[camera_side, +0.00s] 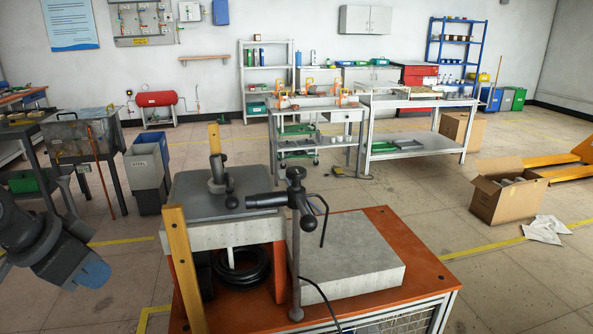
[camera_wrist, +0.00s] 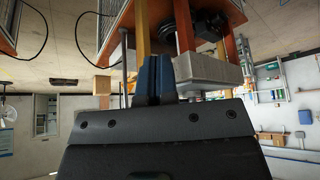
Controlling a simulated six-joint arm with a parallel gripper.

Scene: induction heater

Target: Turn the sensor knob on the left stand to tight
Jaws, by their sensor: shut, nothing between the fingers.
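My gripper (camera_side: 93,272) is at the lower left of the side view, with its blue fingers shut and empty, left of the bench and clear of it. The shut blue fingers also show in the wrist view (camera_wrist: 155,77). The heater (camera_side: 222,233) stands on the orange bench. On its grey top is a short stand (camera_side: 216,170) with dark clamp parts low on it. To its right, a thin metal stand (camera_side: 296,255) carries a dark head, a horizontal dark bar (camera_side: 266,200) and a bent rod. I cannot tell which small part is the sensor knob, or its setting.
A wooden-coloured upright (camera_side: 185,268) stands at the heater's front left corner, between my gripper and the heater. A light grey block (camera_side: 352,255) lies on the orange bench top (camera_side: 425,270). A black cable coil (camera_side: 242,268) sits under the heater. Floor left of the bench is free.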

